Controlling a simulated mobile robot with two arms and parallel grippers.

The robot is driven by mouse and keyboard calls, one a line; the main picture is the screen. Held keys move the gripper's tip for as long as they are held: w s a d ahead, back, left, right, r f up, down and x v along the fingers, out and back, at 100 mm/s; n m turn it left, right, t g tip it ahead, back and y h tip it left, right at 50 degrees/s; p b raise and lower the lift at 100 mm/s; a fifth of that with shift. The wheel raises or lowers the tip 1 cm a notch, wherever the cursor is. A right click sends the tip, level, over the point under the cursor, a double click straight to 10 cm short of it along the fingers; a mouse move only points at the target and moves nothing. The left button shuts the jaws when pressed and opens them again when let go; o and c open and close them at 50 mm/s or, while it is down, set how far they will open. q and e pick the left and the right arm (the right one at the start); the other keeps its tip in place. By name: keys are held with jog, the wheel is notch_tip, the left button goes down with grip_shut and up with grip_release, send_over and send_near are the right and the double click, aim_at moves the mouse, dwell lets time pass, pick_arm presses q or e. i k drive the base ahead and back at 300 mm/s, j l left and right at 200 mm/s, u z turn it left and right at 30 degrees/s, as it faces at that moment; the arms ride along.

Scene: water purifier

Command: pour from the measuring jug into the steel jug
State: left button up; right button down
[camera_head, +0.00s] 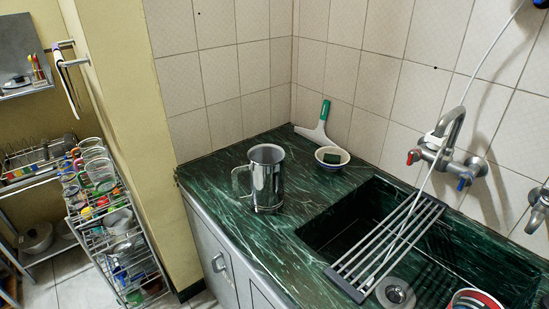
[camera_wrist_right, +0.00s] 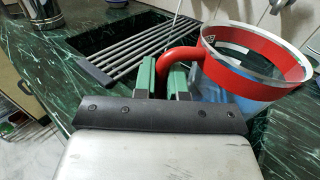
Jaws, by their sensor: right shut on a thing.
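The steel jug (camera_head: 267,178) stands upright on the green marble counter, left of the sink, its handle to the left. Its lower part also seems to show at the top left of the right wrist view (camera_wrist_right: 42,12). The measuring jug (camera_wrist_right: 255,68) is clear with a broad red band and a red handle; its lower part looks bluish. Its rim shows at the bottom edge of the head view (camera_head: 474,299). My right gripper (camera_wrist_right: 172,78) is shut on the red handle, with the jug roughly upright. Its base is hidden. My left gripper is not in view.
A metal rack (camera_head: 388,248) lies across the sink (camera_head: 345,215). A small bowl (camera_head: 332,157) and a squeegee (camera_head: 318,127) stand behind the steel jug. A tap (camera_head: 445,140) juts from the wall above the sink. The counter (camera_head: 225,190) around the steel jug is clear.

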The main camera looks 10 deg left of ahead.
aim_at(265, 167)
jog(key=j+u, duration=0.1)
jog(key=j, duration=0.4)
jog(key=i+j+u, duration=0.1)
jog(key=j, duration=0.45)
jog(key=i+j+u, duration=0.1)
jog(key=j, duration=0.4)
jog(key=i+j+u, duration=0.1)
jog(key=j, duration=0.4)
jog(key=i, duration=0.05)
